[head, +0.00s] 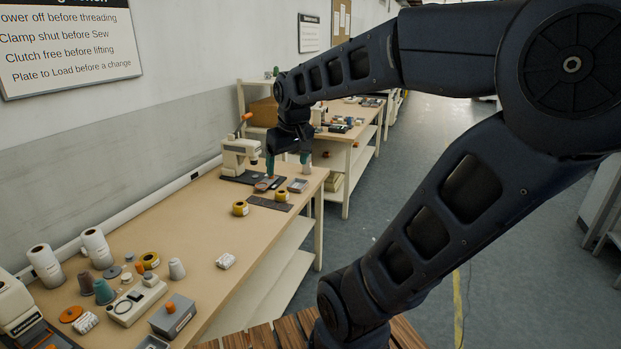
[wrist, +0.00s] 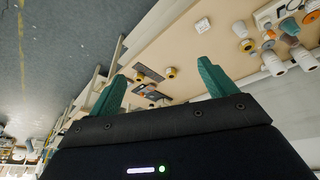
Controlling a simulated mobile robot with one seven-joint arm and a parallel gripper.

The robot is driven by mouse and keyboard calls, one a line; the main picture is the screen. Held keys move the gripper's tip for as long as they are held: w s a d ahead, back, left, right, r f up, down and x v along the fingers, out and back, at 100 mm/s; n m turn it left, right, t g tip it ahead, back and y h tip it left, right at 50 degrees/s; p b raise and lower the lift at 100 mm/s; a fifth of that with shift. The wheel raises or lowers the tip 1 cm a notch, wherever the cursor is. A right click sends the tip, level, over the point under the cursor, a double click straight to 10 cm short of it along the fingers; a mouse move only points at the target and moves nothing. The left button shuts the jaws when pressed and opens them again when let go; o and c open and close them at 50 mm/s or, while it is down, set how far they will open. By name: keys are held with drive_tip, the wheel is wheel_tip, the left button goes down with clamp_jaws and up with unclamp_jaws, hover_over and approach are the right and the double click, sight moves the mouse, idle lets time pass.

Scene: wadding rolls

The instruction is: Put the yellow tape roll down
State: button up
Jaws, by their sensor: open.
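Several yellow tape rolls are on the bench. One yellow roll (head: 240,208) stands on bare wood left of a dark mat (head: 268,203). Another yellow roll (head: 281,195) is at the mat. A third (head: 149,260) lies among the spools at the near left. I cannot tell which one the task means. My gripper (head: 288,166) is over the far end of the bench, open, with nothing seen between its green fingers. In the wrist view the fingers (wrist: 161,72) are spread, and a yellow roll (wrist: 171,72) shows on the bench beyond them, apart from both.
A cream sewing machine (head: 240,155) stands behind the gripper on a dark base. A small grey tray (head: 298,186) is at the bench's right edge. A white packet (head: 226,261) lies nearer. Cones and spools crowd the near left. The bench middle is mostly clear.

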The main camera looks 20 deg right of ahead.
drive_tip(key=s+d+f+m, duration=0.2)
drive_tip(key=s+d, duration=0.1)
drive_tip(key=s, duration=0.4)
drive_tip(key=shift+s+d+m+t, duration=0.2)
drive_tip(key=shift+s+m+t, duration=0.1)
drive_tip(key=shift+o, duration=0.5)
drive_tip(key=shift+w, duration=0.15)
idle(1.0)
drive_tip(key=m+g+h, duration=0.3)
drive_tip(key=m+h, duration=0.2)
drive_tip(key=m, duration=0.9)
hover_over(281, 192)
drive_tip(key=s+a, duration=0.2)
drive_tip(key=a, duration=0.2)
wheel_tip(281, 192, down, 29)
drive_tip(key=x, duration=1)
drive_tip(key=shift+w+f, duration=0.25)
drive_tip(key=c, duration=1.1)
drive_tip(key=shift+o, duration=0.2)
